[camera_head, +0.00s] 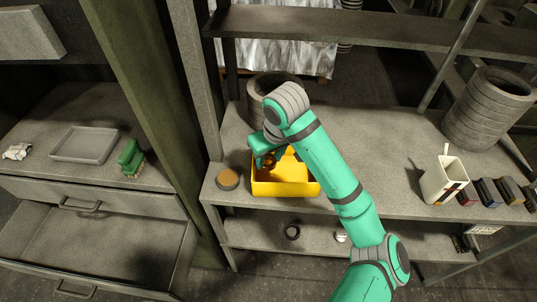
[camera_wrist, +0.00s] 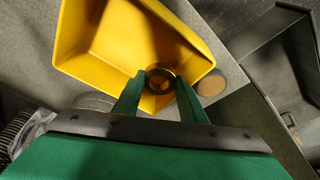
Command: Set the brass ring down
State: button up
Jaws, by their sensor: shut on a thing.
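My gripper (camera_wrist: 160,80) is shut on the brass ring (camera_wrist: 160,70), which shows between the two green fingertips in the wrist view. The ring is over the yellow bin (camera_wrist: 95,35), near one of its corners. I cannot tell whether the ring touches the bin floor. In the head view my gripper (camera_head: 264,160) is at the left part of the yellow bin (camera_head: 290,188), and my arm covers part of it. The ring is not clearly seen there.
A round container with a tan top (camera_head: 228,178) stands just left of the bin. A ribbed grey cylinder (camera_head: 487,110) and a white container (camera_head: 443,180) stand on the right. A grey tray (camera_head: 84,146) and a green brush (camera_head: 131,158) lie on the left counter. Bare shelf shows right of the bin.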

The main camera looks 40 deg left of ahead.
aim_at(268, 174)
jog(key=shift+f, duration=2.55)
jog(key=shift+f, duration=0.25)
jog(key=o, duration=1.3)
jog(key=shift+w+r, duration=0.1)
jog(key=shift+w, duration=0.05)
jog(key=shift+s+r, duration=0.2)
jog(key=shift+r, duration=0.15)
jog(key=v, duration=0.8)
jog(key=shift+d+r, duration=0.15)
jog(key=shift+r, duration=0.15)
jog(key=shift+d+r, duration=0.1)
jog(key=shift+r, duration=0.5)
